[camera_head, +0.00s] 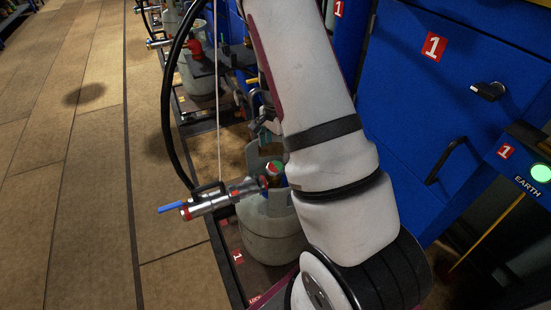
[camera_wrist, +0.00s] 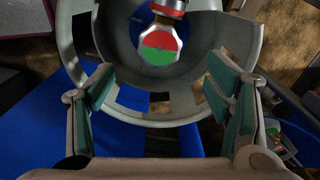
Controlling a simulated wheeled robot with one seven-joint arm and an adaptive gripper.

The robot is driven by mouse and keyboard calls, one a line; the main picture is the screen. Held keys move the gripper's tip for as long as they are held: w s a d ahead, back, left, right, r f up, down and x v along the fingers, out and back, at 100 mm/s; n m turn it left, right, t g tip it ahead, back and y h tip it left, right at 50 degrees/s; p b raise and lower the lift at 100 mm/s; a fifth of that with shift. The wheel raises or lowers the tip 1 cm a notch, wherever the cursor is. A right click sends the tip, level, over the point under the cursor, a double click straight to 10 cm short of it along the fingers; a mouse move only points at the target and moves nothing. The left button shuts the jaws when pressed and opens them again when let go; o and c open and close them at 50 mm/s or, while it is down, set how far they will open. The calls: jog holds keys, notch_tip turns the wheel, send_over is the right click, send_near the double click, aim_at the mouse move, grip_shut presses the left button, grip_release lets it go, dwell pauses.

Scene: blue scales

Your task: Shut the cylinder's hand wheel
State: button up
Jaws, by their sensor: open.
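The pale grey gas cylinder (camera_head: 262,240) stands upright in the head view, partly behind my arm. Its red and green hand wheel (camera_head: 275,168) sits inside the collar at the top. In the wrist view the hand wheel (camera_wrist: 160,45) faces the camera, ringed by the cylinder's collar (camera_wrist: 110,40). My gripper (camera_wrist: 162,88) is open, with one teal-padded finger at each side of the picture. The hand wheel lies between and beyond the fingertips, apart from both. In the head view my arm hides most of the gripper.
A metal fitting with a blue lever (camera_head: 200,204) sticks out left of the cylinder, with a black hose (camera_head: 170,120) arching above. Blue cabinets (camera_head: 430,90) stand at the right. More cylinders (camera_head: 198,72) stand behind. The floor at the left is clear.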

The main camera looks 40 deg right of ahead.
jog(key=shift+r, duration=2.25)
jog(key=s+a+r+n+y, duration=0.1)
jog(key=s+a+r+n, duration=0.3)
jog(key=a+r, duration=0.45)
jog(key=s+a+r+n+y, duration=0.1)
jog(key=s+a+r+n, duration=0.3)
jog(key=a+r, duration=0.4)
jog(key=s+a+r+n+h, duration=0.1)
jog(key=s+a+r+n, duration=0.15)
jog(key=s, duration=0.45)
jog(key=s+a+r+n, duration=0.1)
jog(key=s+r+n, duration=0.1)
jog(key=s+n, duration=0.35)
jog(key=s+a+r+n+h, duration=0.1)
jog(key=s+a+r+n, duration=0.1)
jog(key=s, duration=0.6)
notch_tip(320, 180, up, 22)
jog(key=t+p, duration=0.4)
jog(key=p, duration=1.6)
jog(key=shift+s, duration=0.35)
